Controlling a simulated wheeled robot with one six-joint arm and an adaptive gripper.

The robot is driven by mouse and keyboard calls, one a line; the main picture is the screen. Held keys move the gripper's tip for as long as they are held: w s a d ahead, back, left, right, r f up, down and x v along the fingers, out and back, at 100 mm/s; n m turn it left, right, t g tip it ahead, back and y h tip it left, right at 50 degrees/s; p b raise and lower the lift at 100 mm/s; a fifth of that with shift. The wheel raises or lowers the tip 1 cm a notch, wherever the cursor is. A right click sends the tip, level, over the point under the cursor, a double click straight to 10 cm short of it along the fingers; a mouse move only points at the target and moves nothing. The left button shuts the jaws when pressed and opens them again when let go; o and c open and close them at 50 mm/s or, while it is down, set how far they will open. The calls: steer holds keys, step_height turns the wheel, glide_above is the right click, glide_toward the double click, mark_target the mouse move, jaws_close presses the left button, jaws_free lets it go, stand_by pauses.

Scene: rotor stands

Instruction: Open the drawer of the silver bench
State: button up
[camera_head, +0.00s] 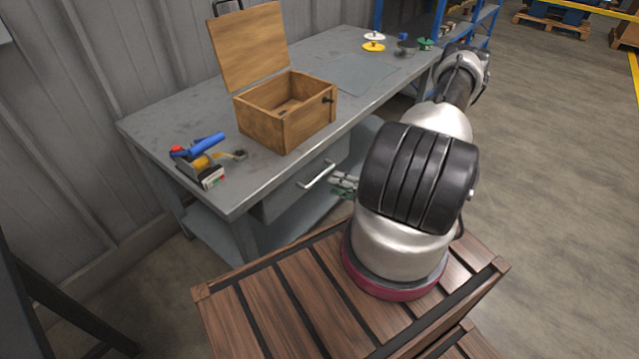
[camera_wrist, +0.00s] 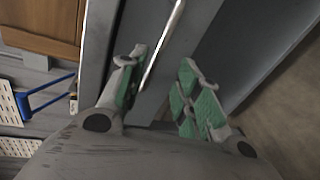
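The silver bench (camera_head: 150,122) is a grey metal workbench along the wall. Its drawer (camera_head: 285,202) hangs under the top on the near side and looks shut. A bright bar handle (camera_head: 316,175) is on the drawer front; the handle also shows in the wrist view (camera_wrist: 166,38). My gripper (camera_head: 345,184) is just right of the handle in the head view, partly hidden by my arm. In the wrist view my gripper (camera_wrist: 162,88) has its green-padded fingers apart, with the handle bar running between them, closer to the left finger. I cannot tell whether they touch.
An open wooden box (camera_head: 285,120) stands on the bench near its front edge. A tape dispenser with a blue handle (camera_head: 205,145) is at the near left corner. Coloured rotor stands (camera_head: 374,43) are at the far end. Open floor (camera_head: 560,150) lies to the right.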

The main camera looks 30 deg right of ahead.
mark_target(321, 175)
steer(key=shift+m, duration=0.8)
steer(key=x, duration=0.8)
steer(key=shift+w+d+r, duration=0.2)
steer(key=shift+d, duration=0.1)
jaws_close()
